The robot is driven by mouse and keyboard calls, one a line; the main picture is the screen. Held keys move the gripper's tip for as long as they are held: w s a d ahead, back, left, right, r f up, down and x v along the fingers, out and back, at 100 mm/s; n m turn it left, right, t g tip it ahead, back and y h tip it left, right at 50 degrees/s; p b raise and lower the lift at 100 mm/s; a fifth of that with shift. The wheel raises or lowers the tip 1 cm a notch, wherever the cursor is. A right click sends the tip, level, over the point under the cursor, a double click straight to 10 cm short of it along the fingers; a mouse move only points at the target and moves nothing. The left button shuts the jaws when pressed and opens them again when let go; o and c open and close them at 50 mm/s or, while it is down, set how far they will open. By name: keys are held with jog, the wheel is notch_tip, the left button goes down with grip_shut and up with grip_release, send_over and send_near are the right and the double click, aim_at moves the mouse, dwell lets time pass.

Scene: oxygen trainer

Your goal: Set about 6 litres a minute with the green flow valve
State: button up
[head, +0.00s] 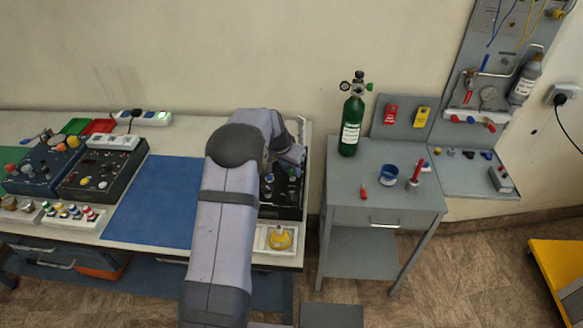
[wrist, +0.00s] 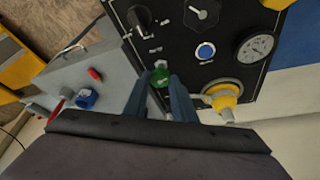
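The green flow valve (wrist: 161,75) is a small green knob on the black panel (wrist: 225,78). In the wrist view it shows between the fingertips of my gripper (wrist: 160,79). The two fingers stand apart on either side of it, and I see no clear contact. In the head view my gripper (head: 292,154) is over the far part of the black panel (head: 283,212), and my arm hides much of it. A round white dial gauge (wrist: 257,47) sits on the panel; its reading is too small to tell.
The panel also bears a black knob (wrist: 139,17), a blue button (wrist: 205,51) and a yellow fitting (wrist: 222,97) close to my gripper. A blue mat (head: 150,212) lies left of the panel. A grey side table (head: 345,197) with a green cylinder (head: 351,124) stands right.

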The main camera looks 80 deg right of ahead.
jog(key=shift+c, duration=1.2)
jog(key=shift+f+m+b, duration=0.2)
jog(key=shift+m+b, duration=0.2)
jog(key=shift+b, duration=0.4)
jog(key=shift+r+m+g+b, duration=0.2)
jog(key=shift+m+g+b, duration=0.1)
jog(key=shift+m+b, duration=0.1)
jog(key=o, duration=1)
jog(key=shift+o, duration=0.2)
jog(key=shift+r, duration=0.1)
jog(key=b+v, duration=0.2)
jog(key=v, duration=0.5)
jog(key=shift+b, duration=0.35)
jog(key=shift+d+r, duration=0.1)
